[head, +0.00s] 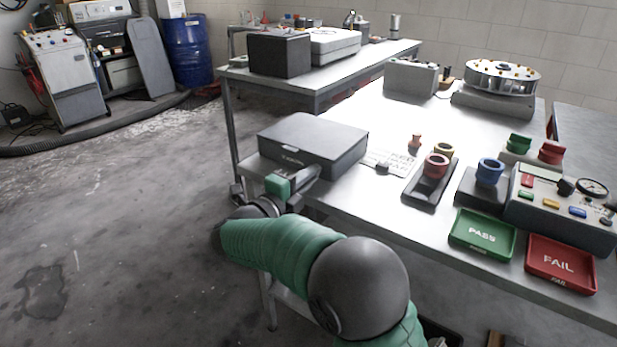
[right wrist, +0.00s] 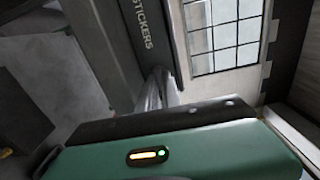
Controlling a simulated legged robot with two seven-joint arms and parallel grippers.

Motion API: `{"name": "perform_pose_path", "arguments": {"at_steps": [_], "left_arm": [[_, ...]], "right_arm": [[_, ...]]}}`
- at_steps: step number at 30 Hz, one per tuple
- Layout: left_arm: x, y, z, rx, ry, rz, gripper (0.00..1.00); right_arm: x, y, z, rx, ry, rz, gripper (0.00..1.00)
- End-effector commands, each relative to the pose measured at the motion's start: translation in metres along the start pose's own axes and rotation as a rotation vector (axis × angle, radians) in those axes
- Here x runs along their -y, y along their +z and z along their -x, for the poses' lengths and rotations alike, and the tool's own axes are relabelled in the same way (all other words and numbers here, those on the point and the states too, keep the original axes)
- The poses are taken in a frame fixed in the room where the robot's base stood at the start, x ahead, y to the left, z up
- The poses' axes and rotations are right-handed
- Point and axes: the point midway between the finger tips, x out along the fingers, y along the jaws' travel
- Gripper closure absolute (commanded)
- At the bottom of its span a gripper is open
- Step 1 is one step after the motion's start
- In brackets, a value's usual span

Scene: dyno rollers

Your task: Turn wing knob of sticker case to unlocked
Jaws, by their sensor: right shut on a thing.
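The sticker case (head: 318,143) is a dark grey box with its lid down, at the near left corner of the workbench. Its front edge with the STICKERS lettering (right wrist: 140,28) shows in the right wrist view. My right gripper (head: 308,174), on a green and grey arm, is against the case's front face. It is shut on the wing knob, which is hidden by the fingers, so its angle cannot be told. In the right wrist view the fingertips (right wrist: 156,90) meet the case front just below the lettering. My left gripper is not in view.
On the workbench (head: 345,200) right of the case are a printed card (head: 388,162), ring-shaped rollers on dark stands (head: 432,185), a green PASS tray (head: 482,234), a red FAIL tray (head: 560,264) and a control box (head: 560,215). The floor left of the bench is open.

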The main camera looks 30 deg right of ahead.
Motion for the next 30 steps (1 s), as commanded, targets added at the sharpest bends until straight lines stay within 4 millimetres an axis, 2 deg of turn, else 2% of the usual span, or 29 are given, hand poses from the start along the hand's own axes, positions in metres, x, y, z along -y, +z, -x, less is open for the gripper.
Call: {"name": "perform_pose_path", "arguments": {"at_steps": [2,3,7,23,26,30], "left_arm": [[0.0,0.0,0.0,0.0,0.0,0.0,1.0],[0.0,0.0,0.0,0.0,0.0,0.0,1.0],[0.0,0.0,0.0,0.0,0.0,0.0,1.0],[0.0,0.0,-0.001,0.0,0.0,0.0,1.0],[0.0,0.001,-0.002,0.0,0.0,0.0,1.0],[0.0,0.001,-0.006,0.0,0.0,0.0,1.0]], "right_arm": [[0.003,0.001,-0.001,0.004,-0.004,-0.005,1.0],[0.003,0.001,-0.001,0.005,-0.004,-0.005,0.88],[0.002,0.001,-0.001,0.004,-0.003,-0.003,0.71],[0.0,0.0,0.003,0.001,0.0,0.001,0.7],[-0.001,0.001,0.015,0.005,0.0,0.001,0.7],[-0.002,0.002,0.051,0.008,0.0,0.0,0.7]]}}
